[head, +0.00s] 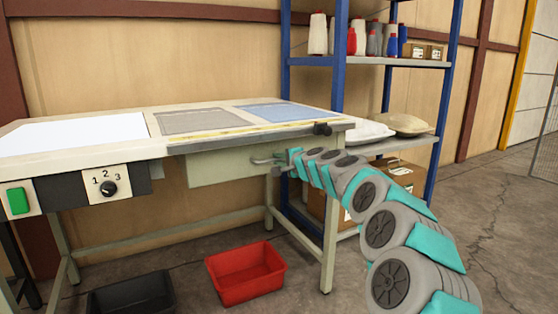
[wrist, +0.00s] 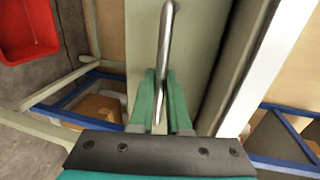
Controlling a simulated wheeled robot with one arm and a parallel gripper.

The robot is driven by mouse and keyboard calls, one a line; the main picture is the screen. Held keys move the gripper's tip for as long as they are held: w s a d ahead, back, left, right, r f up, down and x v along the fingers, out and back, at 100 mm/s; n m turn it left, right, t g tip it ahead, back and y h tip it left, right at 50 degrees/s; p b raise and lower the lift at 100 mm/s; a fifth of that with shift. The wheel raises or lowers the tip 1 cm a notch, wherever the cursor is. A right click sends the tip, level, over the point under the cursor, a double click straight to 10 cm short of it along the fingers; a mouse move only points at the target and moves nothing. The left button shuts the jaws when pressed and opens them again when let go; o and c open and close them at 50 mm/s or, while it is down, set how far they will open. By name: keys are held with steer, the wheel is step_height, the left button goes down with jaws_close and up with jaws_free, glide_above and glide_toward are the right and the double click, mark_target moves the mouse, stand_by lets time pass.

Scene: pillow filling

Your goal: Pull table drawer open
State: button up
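The table (head: 150,125) has a pale grey-green drawer (head: 220,167) under its right part, and the drawer looks closed. Its metal handle (head: 264,161) sticks out at the drawer's right end. My gripper (head: 279,165) is at this handle, reaching in from the right. In the wrist view the handle bar (wrist: 165,40) runs between the two teal fingers of my gripper (wrist: 162,75). The fingers stand apart on either side of the bar, with a narrow gap seen at the right finger. The exact contact is hard to make out.
A red bin (head: 246,272) and a black bin (head: 130,295) stand on the floor below the table. A blue-framed shelf (head: 339,60) with thread spools and boxes stands behind the table's right end. The floor at the right is clear.

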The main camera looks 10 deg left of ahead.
jaws_close()
steer(key=shift+f, duration=0.1)
stand_by(0.7)
steer(key=f+b+v, duration=0.2)
steer(key=v, duration=1.2)
steer(key=s+f+b+v, duration=0.1)
steer(key=f+b+v, duration=0.1)
steer(key=v, duration=1.2)
steer(key=shift+s+d+f, duration=0.2)
steer(key=shift+d+f, duration=0.2)
steer(key=shift+f, duration=0.35)
steer(key=o, duration=0.5)
jaws_free()
steer(key=shift+o, duration=0.2)
